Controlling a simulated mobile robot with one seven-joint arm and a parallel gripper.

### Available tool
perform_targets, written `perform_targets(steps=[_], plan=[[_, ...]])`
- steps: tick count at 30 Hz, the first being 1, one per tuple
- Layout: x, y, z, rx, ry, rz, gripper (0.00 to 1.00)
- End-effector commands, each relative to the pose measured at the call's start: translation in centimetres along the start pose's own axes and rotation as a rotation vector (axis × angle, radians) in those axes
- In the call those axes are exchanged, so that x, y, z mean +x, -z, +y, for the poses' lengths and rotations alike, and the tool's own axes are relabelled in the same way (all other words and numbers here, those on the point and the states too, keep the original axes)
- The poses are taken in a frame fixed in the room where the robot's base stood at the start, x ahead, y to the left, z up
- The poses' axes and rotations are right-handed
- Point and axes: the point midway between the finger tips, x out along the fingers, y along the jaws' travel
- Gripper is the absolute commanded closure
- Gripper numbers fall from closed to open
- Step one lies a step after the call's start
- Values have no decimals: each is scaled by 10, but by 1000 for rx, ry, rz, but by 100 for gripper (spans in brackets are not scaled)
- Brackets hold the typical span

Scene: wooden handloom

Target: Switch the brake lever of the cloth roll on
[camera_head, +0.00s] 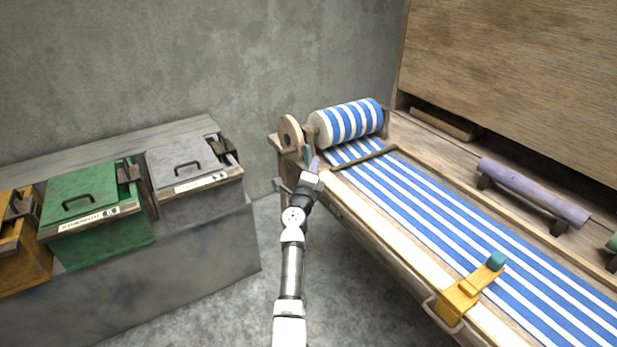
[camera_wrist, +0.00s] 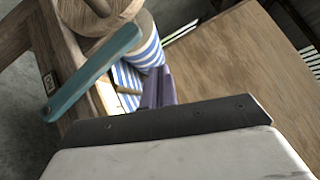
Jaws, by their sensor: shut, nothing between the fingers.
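The cloth roll (camera_head: 347,122), wound with blue and white striped cloth, sits at the far end of the loom. A teal brake lever (camera_head: 307,153) is by the roll's near left end, below the wooden disc (camera_head: 289,132). In the wrist view the lever (camera_wrist: 93,72) slants from lower left to upper right in front of the disc (camera_wrist: 98,14). My gripper (camera_head: 315,162) is shut and empty, just beside the lever in the head view. Its purplish fingers (camera_wrist: 158,88) lie right of the lever in the wrist view, apparently not touching it. Their tips are partly hidden.
The loom's wooden side rail (camera_head: 375,235) runs along the right of my arm. A yellow bracket with a teal knob (camera_head: 466,293) and a purple bar (camera_head: 530,190) stand nearer. Lidded green (camera_head: 95,215) and grey (camera_head: 195,175) boxes are at left. Floor between is clear.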

Motion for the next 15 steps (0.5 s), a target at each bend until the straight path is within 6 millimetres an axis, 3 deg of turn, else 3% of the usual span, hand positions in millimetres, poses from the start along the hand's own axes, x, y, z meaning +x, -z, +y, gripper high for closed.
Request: perform_targets(steps=[1, 9, 15], plan=[[-9, -3, -10, -1, -1, -2, 100], [-54, -4, -25, -2, -1, 0, 100], [-72, -5, -30, -2, -1, 2, 100]])
